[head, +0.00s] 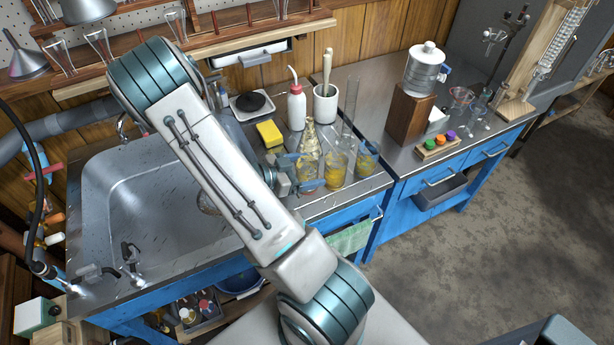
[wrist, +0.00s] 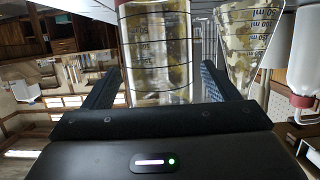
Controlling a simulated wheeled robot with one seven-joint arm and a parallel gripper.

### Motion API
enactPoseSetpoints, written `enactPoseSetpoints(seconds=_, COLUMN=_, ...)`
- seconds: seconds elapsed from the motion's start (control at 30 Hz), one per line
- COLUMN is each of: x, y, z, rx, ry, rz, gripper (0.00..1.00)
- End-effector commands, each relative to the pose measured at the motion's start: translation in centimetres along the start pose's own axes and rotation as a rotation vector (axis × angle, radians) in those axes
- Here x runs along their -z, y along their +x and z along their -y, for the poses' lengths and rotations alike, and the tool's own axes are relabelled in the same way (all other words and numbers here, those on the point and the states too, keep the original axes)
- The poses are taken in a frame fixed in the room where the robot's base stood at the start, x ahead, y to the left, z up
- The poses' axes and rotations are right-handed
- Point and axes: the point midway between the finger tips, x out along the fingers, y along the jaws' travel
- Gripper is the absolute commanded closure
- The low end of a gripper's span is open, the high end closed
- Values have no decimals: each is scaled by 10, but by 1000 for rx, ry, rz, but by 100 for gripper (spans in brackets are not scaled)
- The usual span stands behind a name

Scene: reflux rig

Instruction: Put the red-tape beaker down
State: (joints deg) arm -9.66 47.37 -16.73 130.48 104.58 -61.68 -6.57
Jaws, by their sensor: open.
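A glass beaker (head: 308,172) with yellowish contents stands on the steel counter at the sink's right. My gripper (head: 302,172) is at it, with the fingers apart on either side. In the wrist view, which is upside down, this graduated beaker (wrist: 158,50) is between the open fingers (wrist: 158,85).
A conical flask (head: 310,143) stands just behind the beaker; it also shows in the wrist view (wrist: 248,40). A tall cylinder (head: 348,108), a wash bottle (head: 297,106) and a white pot (head: 325,104) are close behind. The sink (head: 150,190) lies left.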

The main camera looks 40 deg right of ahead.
Motion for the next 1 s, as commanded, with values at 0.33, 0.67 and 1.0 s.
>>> enactPoseSetpoints(seconds=0.33, x=0, y=2, z=0, rx=0, ry=0, rz=0, gripper=47)
enactPoseSetpoints(seconds=0.67, x=0, y=2, z=0, rx=0, ry=0, rz=0, gripper=73)
enactPoseSetpoints(seconds=1.0, x=19, y=-4, z=0, rx=1, ry=3, rz=1, gripper=73)
